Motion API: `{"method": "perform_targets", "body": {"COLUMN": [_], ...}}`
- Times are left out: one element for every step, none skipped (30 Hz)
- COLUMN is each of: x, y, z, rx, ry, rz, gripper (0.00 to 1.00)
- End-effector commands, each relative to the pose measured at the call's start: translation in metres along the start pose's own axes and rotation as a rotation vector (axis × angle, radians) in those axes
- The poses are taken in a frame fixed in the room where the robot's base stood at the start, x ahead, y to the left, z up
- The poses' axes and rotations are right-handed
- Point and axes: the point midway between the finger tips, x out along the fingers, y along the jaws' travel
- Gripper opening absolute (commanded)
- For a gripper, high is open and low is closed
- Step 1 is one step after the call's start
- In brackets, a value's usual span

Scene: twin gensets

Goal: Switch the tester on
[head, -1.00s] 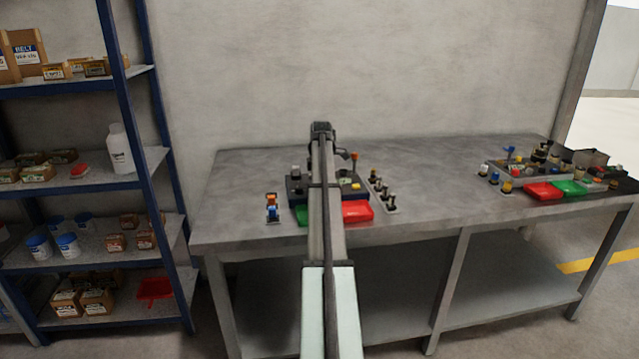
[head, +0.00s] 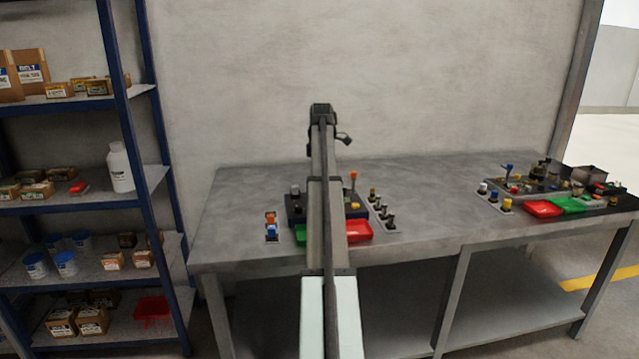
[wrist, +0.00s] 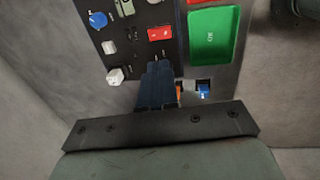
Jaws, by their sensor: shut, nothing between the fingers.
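A dark panel box (head: 294,206), which I take to be the tester, stands on the left half of the workbench, partly hidden behind my arm in the head view. In the wrist view its dark face (wrist: 124,44) carries a red rocker switch (wrist: 160,33), a blue knob (wrist: 97,19) and pale knobs (wrist: 114,76). I cannot read the rocker's position. My gripper (wrist: 158,66) is shut and empty, its fingertips just below the red rocker in the picture. I cannot tell whether they touch the panel. In the head view the fingers are not clear.
A green tray (wrist: 213,38) and a red tray (head: 359,230) lie in front of the box. Orange and blue parts (head: 271,228) stand left, a strip of small posts (head: 383,214) right. A second similar set (head: 550,185) is farther right. Mid-bench is clear.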

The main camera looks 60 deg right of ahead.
Motion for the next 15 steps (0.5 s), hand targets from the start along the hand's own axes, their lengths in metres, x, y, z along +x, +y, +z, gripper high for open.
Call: {"method": "perform_targets", "body": {"x": [-0.0051,-0.007,-0.0091,-0.0104,-0.0114,-0.0124,-0.0129,-0.0132,-0.0134,-0.0134,-0.0134,-0.0134,-0.0134,-0.0133,-0.0133], "y": [0.0005,0.0004,0.0002,0.0001,0.0,-0.0001,-0.0002,-0.0002,-0.0002,-0.0003,-0.0003,-0.0003,-0.0002,-0.0003,-0.0003], "z": [0.0001,0.0001,0.0001,0.0001,0.0001,0.0,0.0001,0.0,0.0,0.0,0.0,0.0,0.0,0.0,-0.0001], "rx": [0.0,0.0,0.0,0.0,0.0,0.0,0.0,0.0,0.0,0.0,0.0,0.0,0.0,0.0,0.0], "ry": [0.0,0.0,0.0,0.0,0.0,0.0,0.0,0.0,0.0,0.0,0.0,0.0,0.0,0.0,0.0], "rz": [0.0,0.0,-0.001,-0.001,-0.001,-0.001,-0.002,-0.002,-0.002,-0.002,-0.002,-0.002,-0.001,-0.001,-0.001], "gripper": [0.0,0.0,0.0,0.0,0.0,0.0,0.0,0.0,0.0,0.0,0.0,0.0,0.0,0.0,0.0]}}
